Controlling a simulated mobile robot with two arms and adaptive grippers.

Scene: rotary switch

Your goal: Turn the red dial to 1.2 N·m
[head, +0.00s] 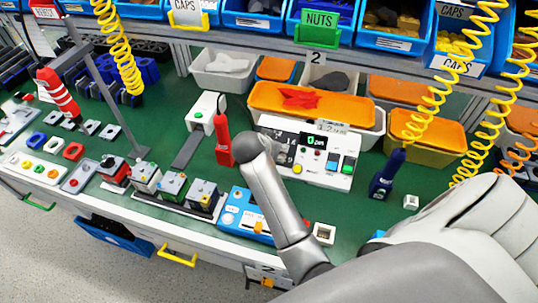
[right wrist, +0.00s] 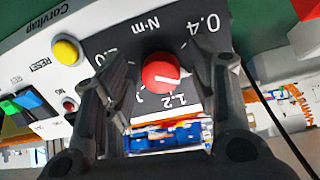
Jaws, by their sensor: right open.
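The red dial (right wrist: 160,72) is on a dark scale marked N·m, with 0.4 at upper right, 1.2 below and 2.0 at upper left in the right wrist view. Its white mark lies nearly level and seems to point right, between 0.4 and 1.2. My right gripper (right wrist: 162,62) is open, with one dark finger on each side of the dial. I cannot tell whether either finger touches it. In the head view the console (head: 312,167) stands on the bench behind my right arm, which hides the dial. My left gripper is out of view.
A yellow button (right wrist: 67,51) and other switches are on the panel beside the left finger. Small fixtures (head: 202,195) line the bench front. Bins (head: 310,103) stand behind.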

